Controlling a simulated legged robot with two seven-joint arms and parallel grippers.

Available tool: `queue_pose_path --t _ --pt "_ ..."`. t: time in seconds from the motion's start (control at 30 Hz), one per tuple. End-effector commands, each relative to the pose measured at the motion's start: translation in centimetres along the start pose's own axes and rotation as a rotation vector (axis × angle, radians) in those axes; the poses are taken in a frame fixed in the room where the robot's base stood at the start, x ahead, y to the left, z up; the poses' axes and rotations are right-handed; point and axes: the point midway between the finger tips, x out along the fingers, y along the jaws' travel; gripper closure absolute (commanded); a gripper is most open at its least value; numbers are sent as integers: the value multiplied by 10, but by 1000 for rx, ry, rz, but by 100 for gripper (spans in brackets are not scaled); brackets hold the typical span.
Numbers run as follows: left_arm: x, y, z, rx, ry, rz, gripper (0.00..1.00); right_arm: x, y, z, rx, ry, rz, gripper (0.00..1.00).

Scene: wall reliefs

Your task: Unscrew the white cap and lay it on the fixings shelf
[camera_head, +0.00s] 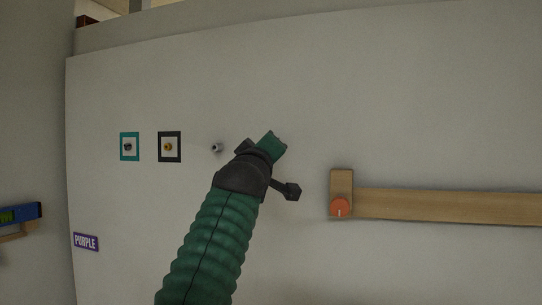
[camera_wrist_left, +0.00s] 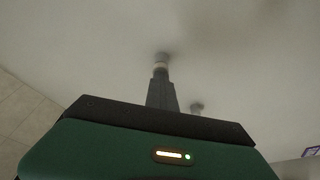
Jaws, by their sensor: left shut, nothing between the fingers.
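My left gripper (camera_head: 262,152) is in front of the pale wall panel, to the right of a small grey-white stud (camera_head: 216,148). Its fingers are hidden behind the hand in the head view. In the left wrist view, the dark fingers (camera_wrist_left: 161,78) are together and point at the wall. A small pale band and a blurred round grey base (camera_wrist_left: 162,57) show at their tips; I cannot tell whether this is the white cap, or whether they touch it. Another small stud (camera_wrist_left: 197,107) stands to the right there. I cannot identify the fixings shelf. My right gripper is not in view.
A teal frame (camera_head: 121,147) and a black frame (camera_head: 160,147) hold small knobs on the left. A wooden rail (camera_head: 440,205) with an orange knob (camera_head: 340,207) is on the right. A blue object (camera_head: 28,213) is far left.

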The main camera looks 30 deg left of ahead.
Motion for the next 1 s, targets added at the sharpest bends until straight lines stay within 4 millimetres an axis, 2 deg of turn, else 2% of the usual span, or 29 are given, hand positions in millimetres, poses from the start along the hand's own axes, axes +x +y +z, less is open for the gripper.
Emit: queue_pose_path --t 0.1,0.37,0.6,0.7,0.9,1.0 --pt "2 -2 4 -80 -9 -28 100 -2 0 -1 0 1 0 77" --pt "2 -1 4 -105 -9 -33 100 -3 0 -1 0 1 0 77" --pt "2 2 2 -467 -8 -128 100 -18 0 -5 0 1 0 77" --pt "2 0 4 -521 -8 -141 100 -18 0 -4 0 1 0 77" --pt "1 0 4 -524 -7 -140 100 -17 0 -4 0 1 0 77" --pt "2 4 0 -627 -7 -167 100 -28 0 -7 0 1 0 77"
